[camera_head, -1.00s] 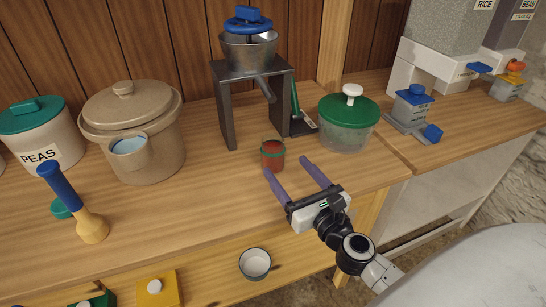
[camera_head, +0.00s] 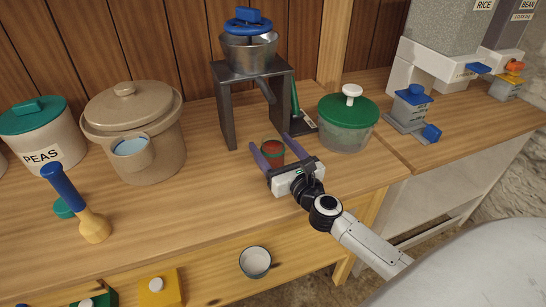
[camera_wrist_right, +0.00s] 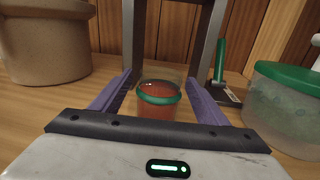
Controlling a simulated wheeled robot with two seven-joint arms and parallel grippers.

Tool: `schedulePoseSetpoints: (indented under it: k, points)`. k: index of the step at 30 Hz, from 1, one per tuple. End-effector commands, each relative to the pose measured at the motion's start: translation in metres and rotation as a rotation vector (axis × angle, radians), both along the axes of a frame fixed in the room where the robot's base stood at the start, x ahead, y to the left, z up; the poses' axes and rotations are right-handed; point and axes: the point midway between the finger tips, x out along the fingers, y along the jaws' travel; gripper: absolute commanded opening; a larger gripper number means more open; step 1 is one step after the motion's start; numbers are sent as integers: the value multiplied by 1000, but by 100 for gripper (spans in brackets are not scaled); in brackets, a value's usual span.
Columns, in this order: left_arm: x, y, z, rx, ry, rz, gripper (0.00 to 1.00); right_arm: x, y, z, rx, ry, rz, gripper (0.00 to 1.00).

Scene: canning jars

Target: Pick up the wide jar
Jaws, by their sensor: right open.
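The jar (camera_head: 272,150) is a small wide glass with red contents and a green band. It stands upright on the wooden counter, just in front of the dark metal stand. My right gripper (camera_head: 270,145) is open, with its purple fingers reaching along either side of the jar. In the right wrist view the jar (camera_wrist_right: 158,100) sits between the two fingers (camera_wrist_right: 160,92), with a visible gap on each side. Its lower part is hidden behind the gripper body. My left gripper is not in view.
A dark stand with a metal funnel (camera_head: 248,50) rises right behind the jar. A green-lidded container (camera_head: 347,125) stands close on the right. A large tan crock (camera_head: 155,115) is on the left.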

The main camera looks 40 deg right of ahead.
Motion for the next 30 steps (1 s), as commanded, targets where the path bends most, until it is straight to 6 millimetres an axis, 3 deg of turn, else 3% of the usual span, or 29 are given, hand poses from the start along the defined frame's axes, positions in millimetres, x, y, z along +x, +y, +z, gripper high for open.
schedulePoseSetpoints:
  k: [2,12,23,30]
  points:
    - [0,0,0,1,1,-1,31,0,0,0,0,0,0,63]
    - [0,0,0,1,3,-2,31,0,0,2,-2,-4,1,6]
    - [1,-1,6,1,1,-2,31,-3,1,10,-2,-4,0,6]
    - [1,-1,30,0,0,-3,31,-4,1,46,-4,-6,2,6]
